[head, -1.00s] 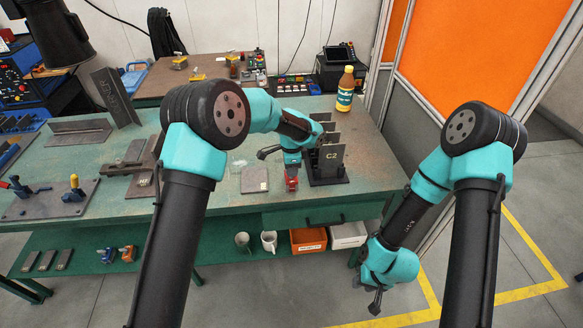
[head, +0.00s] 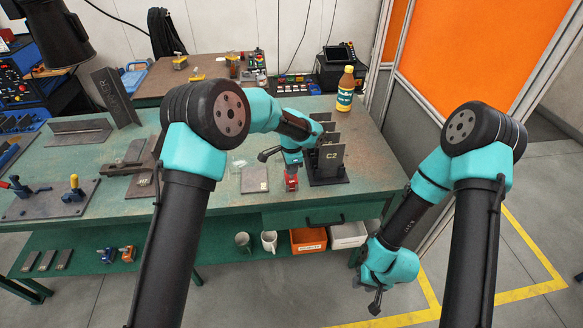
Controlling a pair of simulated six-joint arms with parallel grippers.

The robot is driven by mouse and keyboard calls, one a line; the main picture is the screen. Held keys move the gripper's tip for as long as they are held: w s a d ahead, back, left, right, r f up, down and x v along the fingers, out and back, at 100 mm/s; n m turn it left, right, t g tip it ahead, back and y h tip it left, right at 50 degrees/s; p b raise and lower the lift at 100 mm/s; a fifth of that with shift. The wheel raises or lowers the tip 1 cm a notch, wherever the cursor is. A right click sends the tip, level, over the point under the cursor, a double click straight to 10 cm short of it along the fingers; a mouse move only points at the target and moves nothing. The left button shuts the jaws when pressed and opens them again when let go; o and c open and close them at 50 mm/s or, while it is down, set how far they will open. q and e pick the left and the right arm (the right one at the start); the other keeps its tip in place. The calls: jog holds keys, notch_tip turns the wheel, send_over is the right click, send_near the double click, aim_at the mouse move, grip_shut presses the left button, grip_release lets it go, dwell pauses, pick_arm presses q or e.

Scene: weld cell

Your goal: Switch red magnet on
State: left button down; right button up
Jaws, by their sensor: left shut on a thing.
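The red magnet (head: 291,182) is at the front of the green workbench, just left of the dark plate rack marked C2. My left gripper (head: 289,170) points down over it and is shut on it; the fingertips are mostly hidden by the wrist. The magnet's switch is too small to make out. My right gripper (head: 375,303) hangs low in front of the bench at the right, away from the magnet; its fingers are too small to tell open from shut.
The dark rack (head: 328,166) stands close right of the magnet. A flat grey plate (head: 254,180) lies to its left. A yellow-capped bottle (head: 345,89) stands at the bench's back right. Clamps (head: 74,190) and steel pieces occupy the left side. An orange bin (head: 308,240) sits on the lower shelf.

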pick_arm(q)
jog(key=n, duration=0.8)
jog(key=shift+n, duration=0.3)
jog(key=n, duration=0.3)
jog(key=shift+n, duration=0.3)
jog(key=n, duration=0.4)
jog(key=shift+n, duration=0.3)
jog(key=c, duration=1.2)
grip_release()
jog(key=shift+r, duration=0.1)
notch_tip(320, 180, up, 17)
